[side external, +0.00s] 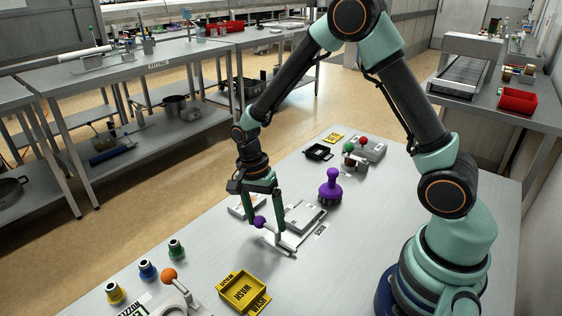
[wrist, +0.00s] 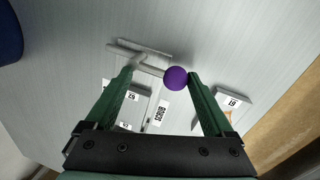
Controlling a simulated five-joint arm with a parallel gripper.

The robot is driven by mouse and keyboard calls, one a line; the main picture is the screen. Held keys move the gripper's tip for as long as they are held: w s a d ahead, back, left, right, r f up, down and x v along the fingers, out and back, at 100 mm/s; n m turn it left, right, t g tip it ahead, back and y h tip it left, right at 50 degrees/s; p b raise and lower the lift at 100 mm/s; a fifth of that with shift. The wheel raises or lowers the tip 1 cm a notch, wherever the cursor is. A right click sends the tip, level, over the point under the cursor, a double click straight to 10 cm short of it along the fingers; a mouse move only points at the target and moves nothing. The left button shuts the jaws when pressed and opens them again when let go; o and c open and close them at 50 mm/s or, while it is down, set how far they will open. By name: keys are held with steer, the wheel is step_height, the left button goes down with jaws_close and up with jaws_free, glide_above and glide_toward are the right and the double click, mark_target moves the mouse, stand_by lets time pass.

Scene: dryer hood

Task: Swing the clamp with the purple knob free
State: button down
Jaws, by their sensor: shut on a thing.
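The clamp's purple knob (side external: 259,222) is a small ball at the end of a pale bar, low over the bench. In the wrist view the purple knob (wrist: 176,78) sits at the right end of the bar, against the right finger. The pale clamp bar (wrist: 150,69) runs from the knob past the left fingertip to a pale strip. My gripper (side external: 266,231) points down and is shut on the clamp at its knob end; the fingers also show in the wrist view (wrist: 161,73). The clamp's pivot is not clear to me.
Grey labelled blocks (side external: 305,216) lie just behind the clamp. A purple-handled brush (side external: 330,187) stands to the right. A yellow WASH tray (side external: 243,291), an orange knob (side external: 169,274) and several small bottles (side external: 148,270) are at the front left. Bare bench lies right of the clamp.

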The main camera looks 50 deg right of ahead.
jaws_free()
steer(key=shift+r, duration=0.15)
step_height(320, 180, up, 12)
steer(key=w, duration=0.2)
steer(key=shift+w+f, duration=0.2)
